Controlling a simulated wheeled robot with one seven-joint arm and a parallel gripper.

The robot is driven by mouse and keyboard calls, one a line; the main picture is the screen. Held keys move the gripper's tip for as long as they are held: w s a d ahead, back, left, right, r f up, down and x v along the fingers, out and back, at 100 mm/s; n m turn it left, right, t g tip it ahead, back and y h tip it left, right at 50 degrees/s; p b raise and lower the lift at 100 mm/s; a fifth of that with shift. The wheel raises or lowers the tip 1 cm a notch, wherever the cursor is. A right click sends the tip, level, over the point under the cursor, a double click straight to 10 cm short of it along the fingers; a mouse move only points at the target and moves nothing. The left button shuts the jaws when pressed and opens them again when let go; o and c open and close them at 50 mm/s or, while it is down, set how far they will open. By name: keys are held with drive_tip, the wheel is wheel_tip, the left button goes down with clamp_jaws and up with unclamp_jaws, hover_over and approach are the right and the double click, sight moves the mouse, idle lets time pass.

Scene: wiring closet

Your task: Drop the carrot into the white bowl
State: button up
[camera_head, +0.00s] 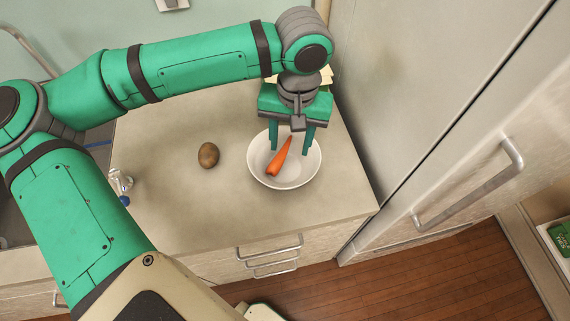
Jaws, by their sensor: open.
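An orange carrot (279,157) lies tilted in the white bowl (299,179), its thin end pointing up toward my gripper. The bowl stands upright on the counter near its right end. My gripper (290,149) points down over the bowl with its two green fingers apart, one on each side of the carrot's thin end. The fingers are open. Whether a fingertip touches the bowl cannot be told from this view.
A brown round item, like a potato or kiwi (208,155), lies on the counter (180,205) left of the bowl. A tall cabinet (400,100) stands close on the right. The front left of the counter is clear.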

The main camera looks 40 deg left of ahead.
wheel_tip(320, 180, up, 10)
drive_tip(key=shift+w+d+r, duration=0.15)
drive_tip(key=shift+d+r, duration=0.05)
drive_tip(key=shift+d, duration=0.1)
idle(0.6)
